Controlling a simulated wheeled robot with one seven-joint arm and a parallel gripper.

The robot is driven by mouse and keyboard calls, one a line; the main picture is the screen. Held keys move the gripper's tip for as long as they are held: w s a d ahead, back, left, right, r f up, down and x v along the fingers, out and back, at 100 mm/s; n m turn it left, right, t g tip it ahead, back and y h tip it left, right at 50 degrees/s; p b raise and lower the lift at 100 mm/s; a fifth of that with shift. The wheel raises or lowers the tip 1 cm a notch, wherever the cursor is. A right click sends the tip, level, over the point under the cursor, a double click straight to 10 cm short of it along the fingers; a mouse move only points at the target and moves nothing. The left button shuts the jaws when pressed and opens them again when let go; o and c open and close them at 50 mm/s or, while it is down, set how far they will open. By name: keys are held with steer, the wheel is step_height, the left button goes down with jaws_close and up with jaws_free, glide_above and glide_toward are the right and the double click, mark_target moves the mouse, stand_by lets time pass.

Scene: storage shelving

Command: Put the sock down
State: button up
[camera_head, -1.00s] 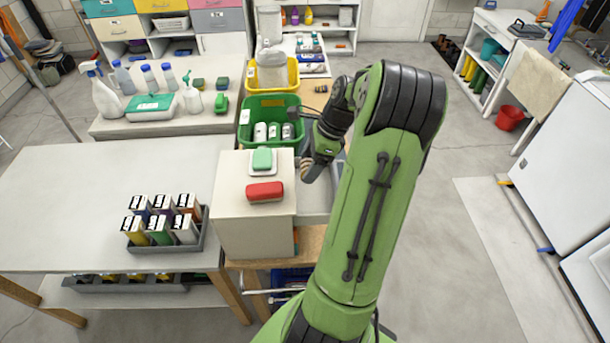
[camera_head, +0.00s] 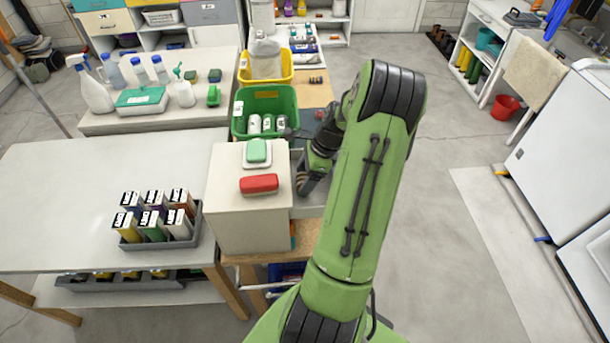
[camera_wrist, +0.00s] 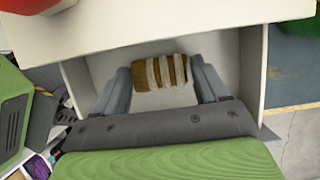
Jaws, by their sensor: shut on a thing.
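The sock (camera_wrist: 160,72), striped brown and cream, shows between my gripper's two grey fingers in the wrist view. My gripper (camera_wrist: 162,85) is shut on it, over a pale open drawer (camera_wrist: 250,65) whose walls stand on both sides. I cannot tell whether the sock touches the drawer floor. In the head view my gripper (camera_head: 303,188) is low, just right of the white cabinet (camera_head: 250,215), and the sock is hidden there.
A red case (camera_head: 259,184) and a green soap-like block (camera_head: 257,150) lie on the cabinet top. A green crate (camera_head: 238,125) with white bottles and a yellow bin (camera_head: 287,80) stand behind. A white table (camera_head: 80,200) is at left. Open floor lies at right.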

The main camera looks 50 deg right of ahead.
steer(key=o, duration=1)
steer(key=shift+o, duration=0.2)
steer(key=p+v, duration=0.2)
steer(key=v, duration=1)
steer(key=w+a+r+n+h, duration=0.1)
steer(key=w+a+r+n, duration=0.1)
steer(key=a+r+n, duration=0.3)
steer(key=w+a+r+n+g+h, duration=0.1)
steer(key=w+a+n, duration=0.15)
steer(key=a, duration=0.55)
steer(key=w+a+r+n+h, duration=0.1)
steer(key=a+r+n, duration=0.3)
steer(key=a+n, duration=0.15)
steer(key=s+a+r+n+t, duration=0.2)
steer(key=s+a+n+t, duration=0.1)
steer(key=s+a+n, duration=0.8)
steer(key=a+n, duration=0.3)
steer(key=shift+s+a+n, duration=0.15)
steer(key=shift+a+n, duration=0.2)
steer(key=shift+n, duration=0.05)
